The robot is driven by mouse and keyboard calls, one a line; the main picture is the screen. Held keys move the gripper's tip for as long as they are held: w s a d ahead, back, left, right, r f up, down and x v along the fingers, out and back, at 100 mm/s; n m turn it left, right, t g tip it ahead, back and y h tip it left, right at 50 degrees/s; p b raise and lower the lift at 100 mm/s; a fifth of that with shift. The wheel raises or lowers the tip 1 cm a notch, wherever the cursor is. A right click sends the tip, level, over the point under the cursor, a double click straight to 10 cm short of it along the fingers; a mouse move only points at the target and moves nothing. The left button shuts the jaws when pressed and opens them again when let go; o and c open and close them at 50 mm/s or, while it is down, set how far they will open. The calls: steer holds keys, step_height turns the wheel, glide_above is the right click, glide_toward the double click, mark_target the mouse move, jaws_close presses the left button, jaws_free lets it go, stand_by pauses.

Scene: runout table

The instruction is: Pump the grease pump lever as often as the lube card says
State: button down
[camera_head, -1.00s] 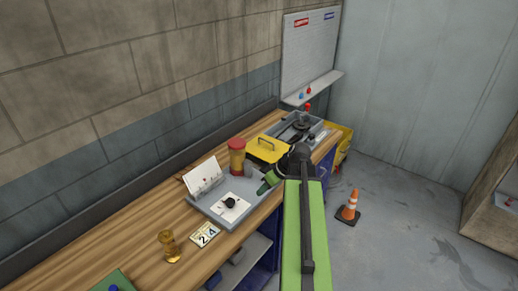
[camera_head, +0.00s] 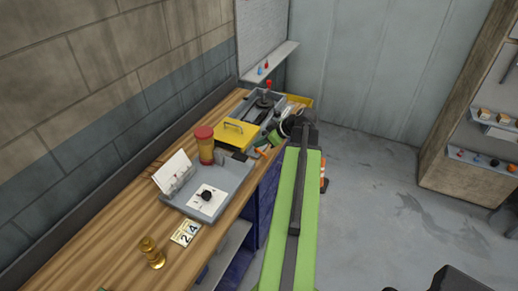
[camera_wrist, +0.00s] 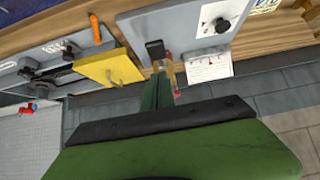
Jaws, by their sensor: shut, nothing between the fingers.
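The grey tray-like unit (camera_head: 232,180) on the bench bears a white plate with a black knob (camera_head: 207,195) and a red-capped amber cylinder (camera_head: 205,146). A white card (camera_head: 172,172) leans at its back; it shows in the wrist view (camera_wrist: 208,67) too, its writing too small to read. I cannot tell which part is the pump lever. A red-topped black stick (camera_head: 269,85) stands at another grey tray farther back.
A yellow lid with a handle (camera_head: 234,132) lies beside the unit, with an orange handle (camera_wrist: 95,28) near it. Number tiles (camera_head: 186,233) and a brass piece (camera_head: 152,252) stand at the near end. A traffic cone (camera_head: 323,175) is on the floor. Open floor lies right.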

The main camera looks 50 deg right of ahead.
steer(key=b, duration=0.4)
glide_above(244, 159)
steer(key=s+d, duration=0.1)
steer(key=s, duration=0.2)
step_height(244, 159, down, 5)
steer(key=f+b, duration=0.2)
steer(key=shift+w+f, duration=0.2)
steer(key=shift+f, duration=0.15)
steer(key=shift+f+b, duration=0.55)
steer(key=shift+b, duration=0.25)
